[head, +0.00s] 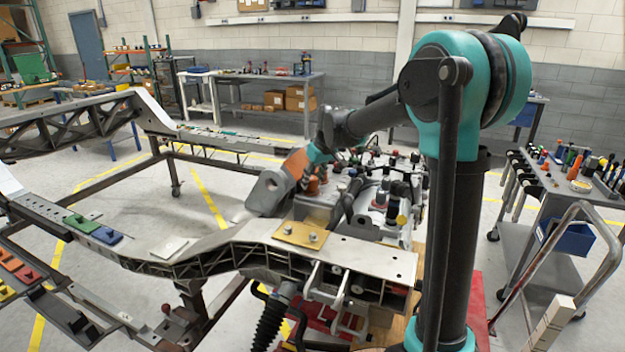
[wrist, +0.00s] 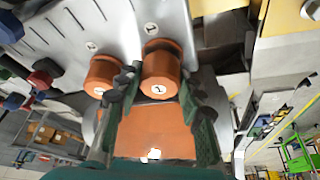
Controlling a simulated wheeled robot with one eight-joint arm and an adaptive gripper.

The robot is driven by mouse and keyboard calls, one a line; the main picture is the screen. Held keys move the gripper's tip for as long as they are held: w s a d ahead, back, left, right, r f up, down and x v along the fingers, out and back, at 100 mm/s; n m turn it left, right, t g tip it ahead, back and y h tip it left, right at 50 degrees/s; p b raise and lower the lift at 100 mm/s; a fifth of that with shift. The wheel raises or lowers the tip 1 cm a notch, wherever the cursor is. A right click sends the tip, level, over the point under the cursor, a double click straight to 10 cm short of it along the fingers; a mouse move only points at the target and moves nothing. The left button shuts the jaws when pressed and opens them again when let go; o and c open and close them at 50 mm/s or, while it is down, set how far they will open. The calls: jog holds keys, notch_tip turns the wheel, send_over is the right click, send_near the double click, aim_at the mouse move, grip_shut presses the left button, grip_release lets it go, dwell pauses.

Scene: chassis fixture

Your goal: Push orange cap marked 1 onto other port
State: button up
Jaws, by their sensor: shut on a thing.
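In the wrist view, my gripper (wrist: 159,84) is shut on an orange cap (wrist: 162,62), with a dark finger on each side. The cap has a round white label that seems to read 1. It sits against a pale metal plate (wrist: 120,22), but I cannot tell whether it is fully seated on a port. A second orange cap (wrist: 103,72), also with a white label, stands on the plate just left of the left finger. Its mark is too small to read surely. In the head view, the gripper's fingers cannot be made out among the parts.
Red and blue knobs (wrist: 44,78) stand left of the caps. In the head view, the chassis frame (head: 215,240) spans the front, with a yellow plate (head: 300,235) on it. A tool cart (head: 570,190) stands at right. Floor inside the frame is clear.

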jog(key=shift+f, duration=0.4)
jog(key=o, duration=0.9)
jog(key=shift+r, duration=2.95)
